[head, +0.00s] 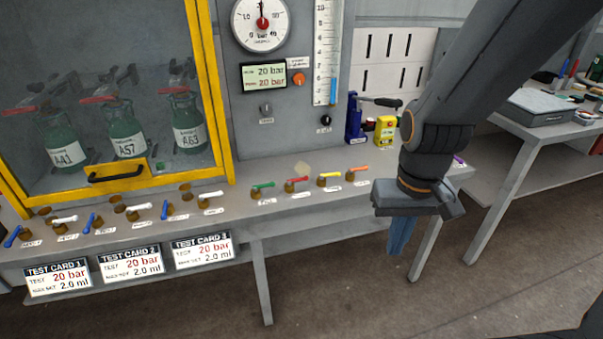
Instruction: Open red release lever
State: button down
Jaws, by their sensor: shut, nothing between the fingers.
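The red lever (297,180) sits on a brass valve on the bench ledge, in a row between a green lever (262,185) and a yellow lever (328,176). An orange lever (357,169) is at the right of that row. My gripper (398,238) hangs to the right of the row, in front of the bench edge, with its blue-grey fingers pointing down. It is shut and empty. It is apart from the red lever.
A yellow-framed cabinet (213,95) with several green bottles stands at the left. White and blue levers (63,219) line the ledge below it. A gauge panel (263,112) rises behind the red lever. A blue device (354,117) and a yellow device (385,131) stand near my arm.

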aim_at(289, 182)
jog(key=u, duration=0.4)
jog(key=i, duration=1.05)
jog(key=u, duration=0.1)
